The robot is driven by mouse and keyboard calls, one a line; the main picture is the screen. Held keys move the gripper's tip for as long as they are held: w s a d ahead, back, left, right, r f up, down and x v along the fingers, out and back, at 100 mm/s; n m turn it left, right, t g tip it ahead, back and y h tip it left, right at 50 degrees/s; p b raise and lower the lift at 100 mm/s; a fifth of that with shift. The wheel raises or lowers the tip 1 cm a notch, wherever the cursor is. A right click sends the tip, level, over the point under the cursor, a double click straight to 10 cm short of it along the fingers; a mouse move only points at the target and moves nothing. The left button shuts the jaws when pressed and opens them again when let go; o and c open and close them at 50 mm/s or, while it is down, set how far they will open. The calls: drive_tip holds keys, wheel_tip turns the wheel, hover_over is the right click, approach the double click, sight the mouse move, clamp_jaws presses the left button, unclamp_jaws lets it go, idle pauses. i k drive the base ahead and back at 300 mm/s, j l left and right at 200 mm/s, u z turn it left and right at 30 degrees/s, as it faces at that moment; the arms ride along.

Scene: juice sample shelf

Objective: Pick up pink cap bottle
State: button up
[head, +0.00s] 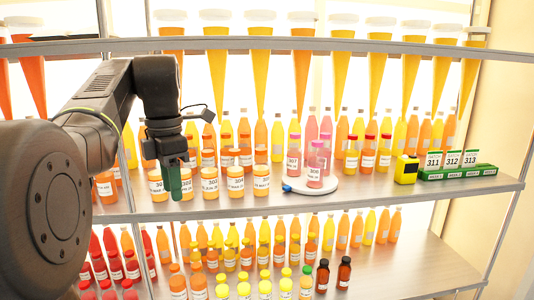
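Two pink bottles stand upright on or by a small round white plate on the middle shelf. The front pink bottle (316,165) has a pink cap and a label that seems to read 306. My gripper (173,183) hangs pointing down at the left of the same shelf, in front of the orange jars and well left of the pink bottles. It shows as dark fingers with a green part, seen edge-on, so its opening is hidden.
Orange jars (235,180) stand between my gripper and the white plate (310,189). Red-capped bottles (368,157), a yellow device (406,170) and a green rack (458,173) are to the right. Cone-shaped containers (302,70) line the upper shelf; more bottles fill the lower shelf.

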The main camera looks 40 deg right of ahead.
sight(316, 158)
drive_tip(key=l+u, duration=0.1)
drive_tip(key=l, duration=0.9)
drive_tip(key=k+l+u, duration=0.15)
drive_tip(key=l, duration=0.35)
drive_tip(key=l+u, duration=0.1)
drive_tip(key=l, duration=0.45)
drive_tip(key=k+l+u, duration=0.1)
drive_tip(key=l, duration=0.35)
drive_tip(key=k+l, duration=0.1)
drive_tip(key=l, duration=0.4)
drive_tip(key=u, duration=0.05)
